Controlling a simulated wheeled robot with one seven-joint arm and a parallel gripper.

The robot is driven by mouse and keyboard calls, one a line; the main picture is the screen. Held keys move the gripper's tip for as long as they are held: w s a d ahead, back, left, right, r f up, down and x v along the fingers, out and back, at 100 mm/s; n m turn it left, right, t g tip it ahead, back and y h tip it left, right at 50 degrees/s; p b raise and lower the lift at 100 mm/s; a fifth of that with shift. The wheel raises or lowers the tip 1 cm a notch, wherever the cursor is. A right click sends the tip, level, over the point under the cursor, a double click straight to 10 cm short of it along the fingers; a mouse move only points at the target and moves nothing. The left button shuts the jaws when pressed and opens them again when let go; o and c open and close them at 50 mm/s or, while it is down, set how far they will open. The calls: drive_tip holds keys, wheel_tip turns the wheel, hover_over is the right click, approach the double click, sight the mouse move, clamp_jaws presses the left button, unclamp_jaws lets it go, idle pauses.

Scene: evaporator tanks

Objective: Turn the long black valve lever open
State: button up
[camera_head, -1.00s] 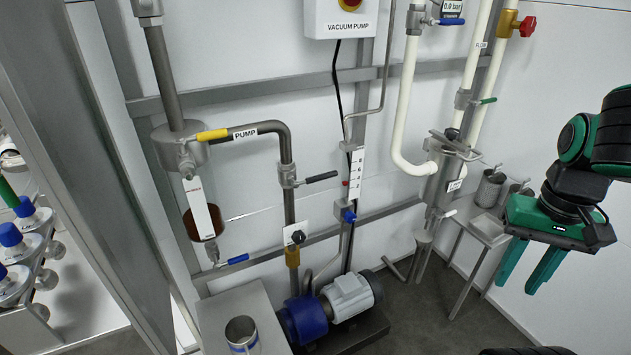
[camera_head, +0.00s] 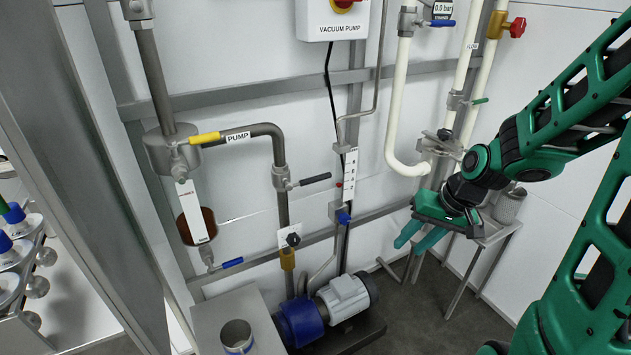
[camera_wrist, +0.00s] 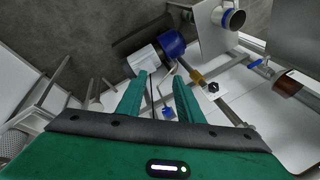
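The long black lever (camera_head: 315,179) sticks out to the right, tilted slightly up, from a steel valve (camera_head: 281,178) on the vertical pipe below the PUMP label. My gripper (camera_head: 412,241) is right of and lower than the lever in the head view, well apart from it. Its green fingers point down and left. In the wrist view my gripper (camera_wrist: 156,95) has its two fingers spread with nothing between them. I cannot make out the lever in the wrist view.
A yellow lever (camera_head: 204,138) and a blue lever (camera_head: 232,263) sit to the left. A black knob (camera_head: 294,240) and a blue knob (camera_head: 344,217) sit lower. A blue and grey pump (camera_head: 345,296) stands on the floor. White pipes (camera_head: 393,130) run right of the lever.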

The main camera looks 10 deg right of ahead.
drive_tip(key=w+a+f+t+y, duration=0.2)
drive_tip(key=w+a+y, duration=0.1)
drive_tip(key=w+a, duration=0.4)
drive_tip(key=m+t+y, duration=0.4)
drive_tip(key=m+t, duration=0.3)
drive_tip(key=m, duration=0.1)
approach(319, 180)
drive_tip(key=x, duration=1.1)
clamp_jaws()
